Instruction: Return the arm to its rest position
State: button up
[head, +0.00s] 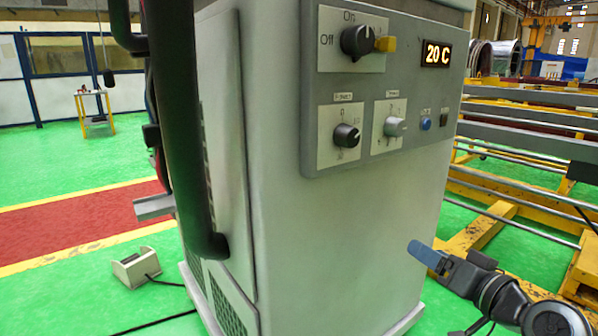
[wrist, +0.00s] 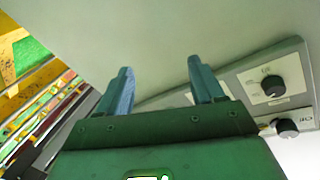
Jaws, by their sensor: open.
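My gripper (head: 440,262) is at the lower right of the head view, beside the right side of a grey machine cabinet (head: 340,240). Only part of it and my arm show there. In the wrist view my gripper (wrist: 160,85) has its two blue fingers apart, with nothing between them. The pale cabinet face (wrist: 150,35) lies beyond the fingertips. I cannot tell the exact gap, but no contact shows.
The cabinet's control panel (head: 390,85) has black knobs and a display reading 20 C; it also shows in the wrist view (wrist: 235,80). Yellow frames (head: 510,205) stand right.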

jog(key=s+a+f+m+h, duration=0.15)
jog(key=s+f+h, duration=0.25)
jog(key=s+f, duration=1)
jog(key=s+g+h, duration=0.1)
jog(key=s+h, duration=0.1)
jog(key=s, duration=1.9)
jog(key=s+a+r+n, duration=0.1)
jog(key=s+r+n, duration=0.15)
jog(key=s, duration=0.45)
jog(key=s+a+r+n, duration=0.1)
jog(key=s+r, duration=0.3)
jog(key=s, duration=0.2)
notch_tip(320, 180, up, 19)
jog(key=p, duration=1.8)
jog(key=shift+s+f, duration=0.2)
jog(key=shift+s, duration=0.05)
jog(key=shift+d, duration=0.1)
jog(key=shift+c, duration=0.4)
